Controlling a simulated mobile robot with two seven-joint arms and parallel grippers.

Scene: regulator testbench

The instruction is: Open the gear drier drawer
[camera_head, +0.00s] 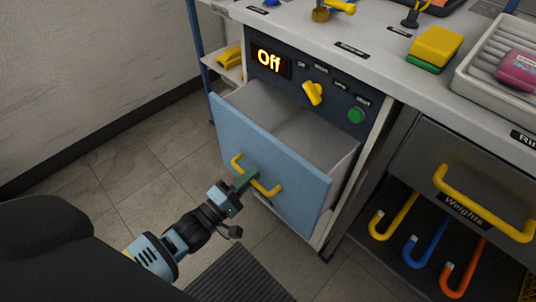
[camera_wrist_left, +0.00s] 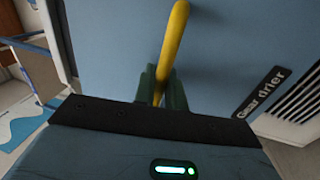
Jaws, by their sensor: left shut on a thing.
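The gear drier drawer (camera_head: 268,156) has a blue front and is pulled well out of its cabinet, with its grey inside showing empty. Its yellow handle (camera_head: 268,188) is on the front face. My left gripper (camera_head: 245,180) is shut on this handle. In the left wrist view the green fingers (camera_wrist_left: 160,90) sit on both sides of the yellow handle bar (camera_wrist_left: 174,45), next to a "Gear drier" label (camera_wrist_left: 262,93). My right gripper is not in view.
Above the drawer is a panel with an "Off" display (camera_head: 270,60), a yellow knob (camera_head: 313,93) and a green button (camera_head: 356,115). To the right is a shut "Weights" drawer (camera_head: 430,165) with hooks below. The tiled floor (camera_head: 130,165) at left is clear.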

